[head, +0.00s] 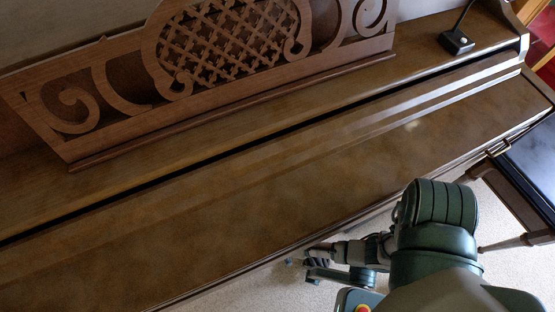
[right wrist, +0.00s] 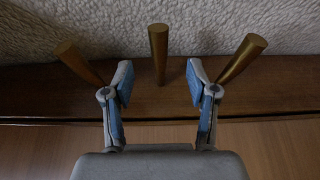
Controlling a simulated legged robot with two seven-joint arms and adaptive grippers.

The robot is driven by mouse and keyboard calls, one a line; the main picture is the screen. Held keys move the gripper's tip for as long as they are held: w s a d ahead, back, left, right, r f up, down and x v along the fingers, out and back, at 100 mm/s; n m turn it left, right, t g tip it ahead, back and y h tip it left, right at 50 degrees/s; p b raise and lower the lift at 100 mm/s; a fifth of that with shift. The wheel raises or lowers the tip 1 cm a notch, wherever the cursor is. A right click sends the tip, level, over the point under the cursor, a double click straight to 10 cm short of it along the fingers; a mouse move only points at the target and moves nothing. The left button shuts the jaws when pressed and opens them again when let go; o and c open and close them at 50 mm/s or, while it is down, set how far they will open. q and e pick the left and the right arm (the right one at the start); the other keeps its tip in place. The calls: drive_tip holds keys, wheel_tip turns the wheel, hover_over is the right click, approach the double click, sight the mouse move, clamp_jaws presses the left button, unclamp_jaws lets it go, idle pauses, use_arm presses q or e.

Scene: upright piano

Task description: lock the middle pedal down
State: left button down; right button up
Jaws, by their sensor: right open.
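The middle pedal (right wrist: 158,52), a brass bar, shows in the right wrist view between two other brass pedals, the left one (right wrist: 78,62) and the right one (right wrist: 243,58). My right gripper (right wrist: 158,82) is open, with one blue-padded finger on each side of the middle pedal's line and a gap to it on both sides. The fingers overlap the inner ends of the outer pedals in the picture; I cannot tell whether they touch. In the head view my right gripper (head: 308,263) is low at the piano's front edge. The pedals are hidden there. My left gripper is not in view.
The upright piano's closed brown lid (head: 230,200) fills the head view, with a carved music stand (head: 230,45) behind. A dark bench (head: 530,165) stands at the right. In the right wrist view, a wooden board (right wrist: 50,95) borders the pale carpet (right wrist: 200,25).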

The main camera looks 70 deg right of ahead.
drive_tip(key=v, duration=0.6)
drive_tip(key=shift+r, duration=0.25)
drive_tip(key=shift+s+a, duration=0.1)
drive_tip(key=shift+s, duration=0.05)
idle(0.5)
